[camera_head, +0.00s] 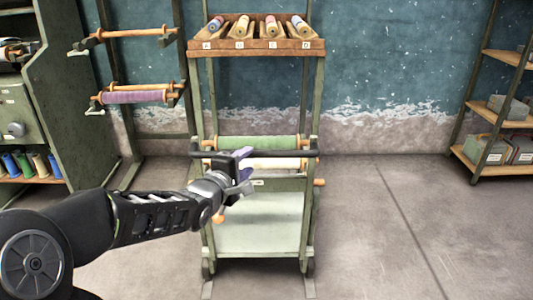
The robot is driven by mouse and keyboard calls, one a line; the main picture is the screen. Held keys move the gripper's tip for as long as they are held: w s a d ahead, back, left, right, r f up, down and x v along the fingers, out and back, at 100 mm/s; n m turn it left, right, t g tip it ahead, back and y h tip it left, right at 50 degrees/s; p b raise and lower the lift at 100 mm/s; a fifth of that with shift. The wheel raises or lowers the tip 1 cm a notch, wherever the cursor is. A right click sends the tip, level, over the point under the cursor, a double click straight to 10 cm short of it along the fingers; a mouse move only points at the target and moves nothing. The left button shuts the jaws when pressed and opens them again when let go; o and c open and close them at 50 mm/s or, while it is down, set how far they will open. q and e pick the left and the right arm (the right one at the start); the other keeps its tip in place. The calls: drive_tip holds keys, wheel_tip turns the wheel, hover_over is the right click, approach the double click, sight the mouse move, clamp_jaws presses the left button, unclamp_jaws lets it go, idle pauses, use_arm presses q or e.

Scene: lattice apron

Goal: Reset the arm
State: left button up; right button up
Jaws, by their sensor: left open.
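My left arm (160,218) comes in from the lower left and reaches toward the middle of the picture. My left gripper (243,172) is at its end, in front of the left part of a green metal cart. It is open, and I see nothing held in it. Behind it, the cart carries a green roll (265,142) and a pale roll (275,163). The gripper hides part of these rolls. I cannot tell whether it touches the cart. My right gripper is not in view.
The cart's top rack (257,48) holds several small rolls in labelled slots. A rack with a purple roll (133,97) stands behind at left, beside a green cabinet (75,100). Shelves with bins (484,149) stand at far right. The floor (390,220) right of the cart is clear.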

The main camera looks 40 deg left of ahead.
use_arm(q)
drive_tip(key=shift+m, duration=0.3)
drive_tip(key=d+f+m+g+h, duration=0.25)
drive_tip(key=d+f+m, duration=0.5)
drive_tip(key=f, duration=0.55)
drive_tip(key=d+f+m+g+h, duration=0.2)
drive_tip(key=d+f+m+g, duration=0.2)
drive_tip(key=d+f+m, duration=0.65)
drive_tip(key=s+d+f+m+g+h, duration=0.1)
drive_tip(key=s+d+f+g+h, duration=0.2)
drive_tip(key=s+d+f+g, duration=1.15)
drive_tip(key=s+d+r+t+p, duration=0.3)
drive_tip(key=r+p, duration=0.7)
drive_tip(key=p, duration=0.4)
drive_tip(key=s+d+r+t+p, duration=0.3)
drive_tip(key=s+r+p, duration=0.2)
drive_tip(key=r+p, duration=0.5)
drive_tip(key=p, duration=0.5)
drive_tip(key=shift+s+d+r, duration=0.25)
drive_tip(key=shift+d, duration=0.05)
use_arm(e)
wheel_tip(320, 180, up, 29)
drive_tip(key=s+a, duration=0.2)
use_arm(q)
drive_tip(key=shift+h, duration=0.25)
